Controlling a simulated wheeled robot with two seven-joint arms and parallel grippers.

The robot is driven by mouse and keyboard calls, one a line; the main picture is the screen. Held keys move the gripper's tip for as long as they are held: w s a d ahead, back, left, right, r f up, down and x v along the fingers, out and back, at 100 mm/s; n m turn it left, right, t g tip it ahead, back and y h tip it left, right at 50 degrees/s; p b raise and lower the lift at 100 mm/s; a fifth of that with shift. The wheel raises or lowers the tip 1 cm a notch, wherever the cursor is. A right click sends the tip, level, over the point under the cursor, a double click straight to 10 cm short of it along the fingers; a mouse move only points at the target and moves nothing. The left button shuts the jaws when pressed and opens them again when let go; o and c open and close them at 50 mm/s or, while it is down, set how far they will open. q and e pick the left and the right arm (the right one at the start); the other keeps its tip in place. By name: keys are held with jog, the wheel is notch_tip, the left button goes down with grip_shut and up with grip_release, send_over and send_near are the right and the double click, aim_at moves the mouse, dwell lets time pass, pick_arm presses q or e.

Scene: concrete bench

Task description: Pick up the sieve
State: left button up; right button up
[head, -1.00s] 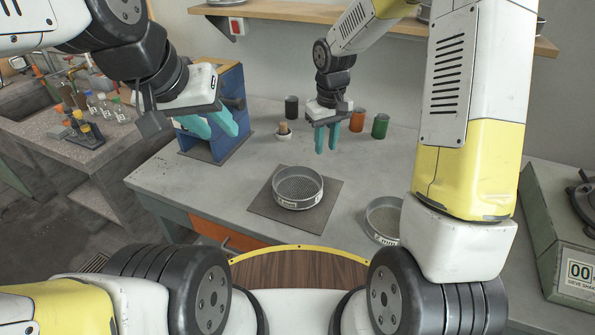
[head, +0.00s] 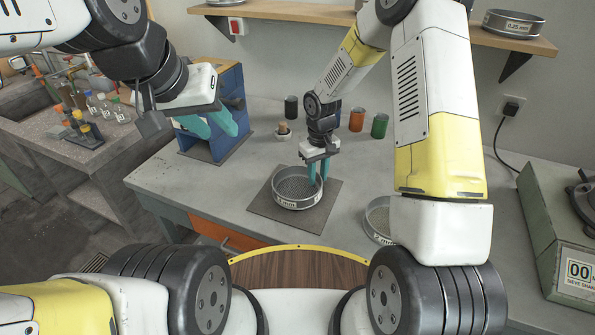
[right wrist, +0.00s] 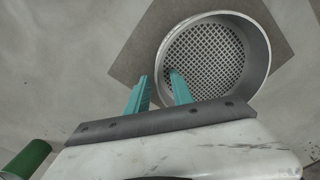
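A round metal sieve (head: 292,187) with a mesh bottom and a white label lies flat on a dark square mat (head: 262,207) on the bench. My right gripper (head: 318,174) is at the sieve's far right rim, fingers pointing down. In the right wrist view the sieve (right wrist: 210,58) is ahead of the right gripper (right wrist: 160,90). One finger appears outside the rim and the other over the inside, with a gap between them. Whether they touch the rim I cannot tell. My left gripper (head: 222,123) is open and empty, far left of the sieve.
A second sieve (head: 375,220) stands at the right, partly hidden by my right arm. A blue frame (head: 232,85) is near my left gripper. The bench's front left is clear.

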jog(key=shift+c, duration=0.5)
grip_shut()
dwell(0.8)
